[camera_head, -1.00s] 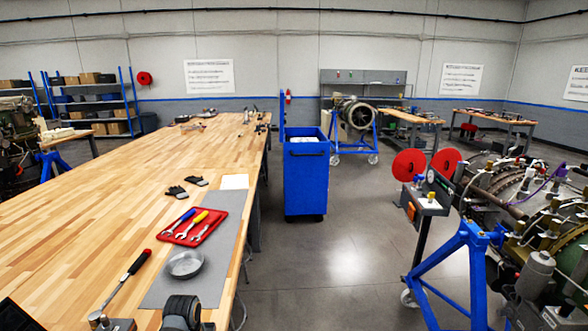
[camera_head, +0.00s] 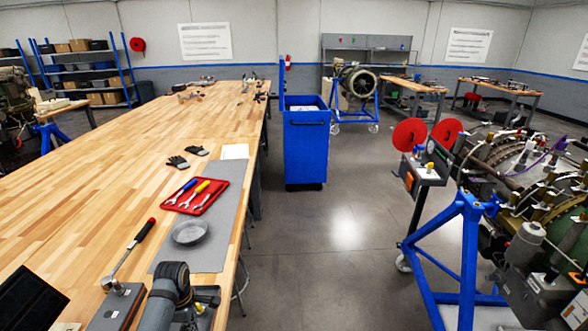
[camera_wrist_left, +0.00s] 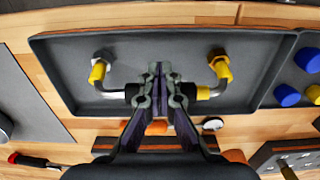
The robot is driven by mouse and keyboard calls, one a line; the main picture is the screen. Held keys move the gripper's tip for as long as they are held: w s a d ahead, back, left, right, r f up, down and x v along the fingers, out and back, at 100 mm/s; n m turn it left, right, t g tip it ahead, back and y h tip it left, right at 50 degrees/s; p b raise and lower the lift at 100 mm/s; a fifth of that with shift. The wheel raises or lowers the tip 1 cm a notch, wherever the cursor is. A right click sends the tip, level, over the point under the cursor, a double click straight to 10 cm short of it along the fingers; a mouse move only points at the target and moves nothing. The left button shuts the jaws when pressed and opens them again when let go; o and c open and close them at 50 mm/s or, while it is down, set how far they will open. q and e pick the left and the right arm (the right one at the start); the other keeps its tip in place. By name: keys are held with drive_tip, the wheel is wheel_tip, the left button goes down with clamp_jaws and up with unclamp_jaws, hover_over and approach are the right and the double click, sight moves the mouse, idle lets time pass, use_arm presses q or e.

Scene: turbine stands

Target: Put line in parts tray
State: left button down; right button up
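The line is a bent metal tube with yellow fittings (camera_wrist_left: 217,67). In the left wrist view it lies across the dark parts tray (camera_wrist_left: 150,47), inside its outline. I cannot tell whether it touches the tray floor. My left gripper (camera_wrist_left: 158,75) is shut around the middle of the line and hides that part. In the head view my left arm covers much of the tray, and only a dark corner of the tray (camera_head: 208,291) shows beside it. My right gripper is not in view.
A second compartment with blue caps (camera_wrist_left: 288,95) adjoins the tray. A grey mat (camera_head: 215,245) holds a red tool tray (camera_head: 214,200) and a round dish (camera_head: 190,232).

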use_arm(q)
drive_tip(key=shift+s+a+p, duration=0.15)
drive_tip(key=shift+a+p, duration=0.65)
drive_tip(key=shift+a, duration=1.45)
wheel_tip(320, 180, up, 8)
drive_tip(key=p, duration=0.1)
drive_tip(key=shift+d, duration=0.1)
